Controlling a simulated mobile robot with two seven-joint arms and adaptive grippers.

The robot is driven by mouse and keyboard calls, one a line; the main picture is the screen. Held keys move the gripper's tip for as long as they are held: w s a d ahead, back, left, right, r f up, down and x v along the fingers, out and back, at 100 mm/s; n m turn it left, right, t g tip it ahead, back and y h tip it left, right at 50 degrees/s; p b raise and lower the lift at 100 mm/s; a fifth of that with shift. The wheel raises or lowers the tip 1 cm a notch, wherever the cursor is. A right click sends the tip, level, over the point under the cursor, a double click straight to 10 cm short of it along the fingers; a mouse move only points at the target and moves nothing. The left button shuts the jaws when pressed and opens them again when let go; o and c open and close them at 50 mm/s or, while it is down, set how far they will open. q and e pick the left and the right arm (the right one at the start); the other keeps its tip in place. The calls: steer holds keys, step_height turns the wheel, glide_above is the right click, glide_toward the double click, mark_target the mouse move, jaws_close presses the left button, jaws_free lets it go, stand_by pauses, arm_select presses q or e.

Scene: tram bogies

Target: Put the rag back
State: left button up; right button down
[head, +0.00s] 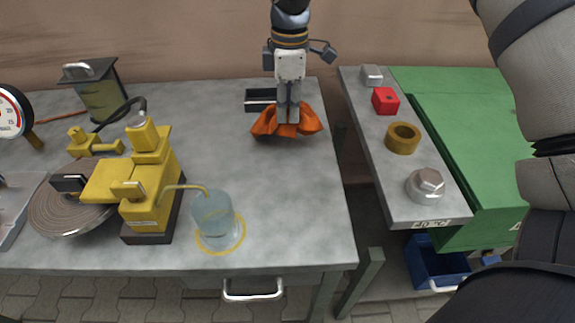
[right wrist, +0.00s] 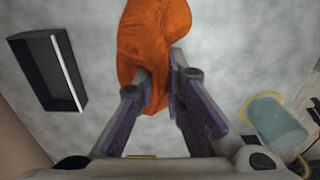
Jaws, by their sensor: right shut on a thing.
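The orange rag (head: 267,124) is at the back right of the grey worktable (head: 300,190), bunched under my right gripper (head: 289,121). My right gripper is shut on the rag; its fingers pinch one edge of the cloth in the right wrist view (right wrist: 160,82). The rest of the rag (right wrist: 152,30) spreads beyond the fingertips. I cannot tell whether its underside touches the table. A small dark open box (head: 257,94) stands just behind and left of the rag; it also shows in the right wrist view (right wrist: 42,72), apart from the rag. My left gripper is not in view.
A yellow pump device (head: 150,190) and a clear beaker (head: 212,213) on a yellow ring stand front left. A narrow shelf (head: 385,170) to the right, across a gap, holds a red cube (head: 385,100), a brass ring (head: 403,138) and metal nuts. The table's front right is clear.

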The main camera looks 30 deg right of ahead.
steer(key=s+a+f, duration=0.2)
steer(key=s, duration=0.1)
steer(key=s+a+f, duration=0.2)
steer(key=s, duration=0.2)
steer(key=s+a+f, duration=0.2)
steer(key=s, duration=0.1)
steer(key=shift+s+a, duration=0.2)
steer(key=shift+s, duration=0.1)
steer(key=c, duration=1.4)
jaws_free()
